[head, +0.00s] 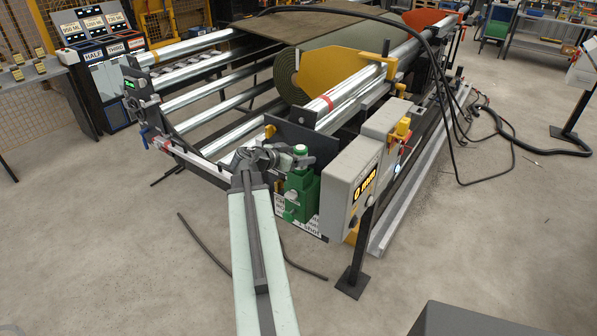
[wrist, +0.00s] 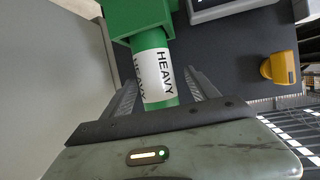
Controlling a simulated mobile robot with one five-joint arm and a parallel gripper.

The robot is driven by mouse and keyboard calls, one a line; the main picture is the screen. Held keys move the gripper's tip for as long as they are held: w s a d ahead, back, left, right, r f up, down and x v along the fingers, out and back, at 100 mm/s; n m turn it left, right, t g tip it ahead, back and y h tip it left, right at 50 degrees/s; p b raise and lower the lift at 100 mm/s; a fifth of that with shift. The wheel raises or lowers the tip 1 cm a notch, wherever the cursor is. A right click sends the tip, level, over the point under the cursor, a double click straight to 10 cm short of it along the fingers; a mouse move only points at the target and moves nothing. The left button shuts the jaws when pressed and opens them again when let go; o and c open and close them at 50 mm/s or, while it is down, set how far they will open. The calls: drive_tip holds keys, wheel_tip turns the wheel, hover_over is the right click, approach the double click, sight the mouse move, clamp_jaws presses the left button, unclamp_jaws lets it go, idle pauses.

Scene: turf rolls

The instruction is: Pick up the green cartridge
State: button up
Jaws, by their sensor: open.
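The green cartridge (wrist: 157,76) has a white band lettered HEAVY and stands out of a green block (wrist: 138,15) in the wrist view. My gripper (wrist: 162,88) is open, with one ribbed finger on each side of the cartridge. Gaps show between fingers and cartridge, so I see no firm contact. In the head view my gripper (head: 293,159) reaches in from the left at the cartridge's height and partly hides it.
A grey control box (head: 351,186) reading 0 mm stands close to the right of the green block. A dark plate (head: 289,145) is just behind. The roller machine carries a turf roll (head: 340,80) beyond. Open floor (head: 470,240) lies at right.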

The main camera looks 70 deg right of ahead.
drive_tip(key=x, duration=0.3)
drive_tip(key=shift+d+f+b, duration=0.1)
drive_tip(key=shift+f+b, duration=0.05)
drive_tip(key=shift+b, duration=0.2)
clamp_jaws()
wheel_tip(320, 180, up, 19)
drive_tip(key=p, duration=1.8)
drive_tip(key=shift+f, duration=0.25)
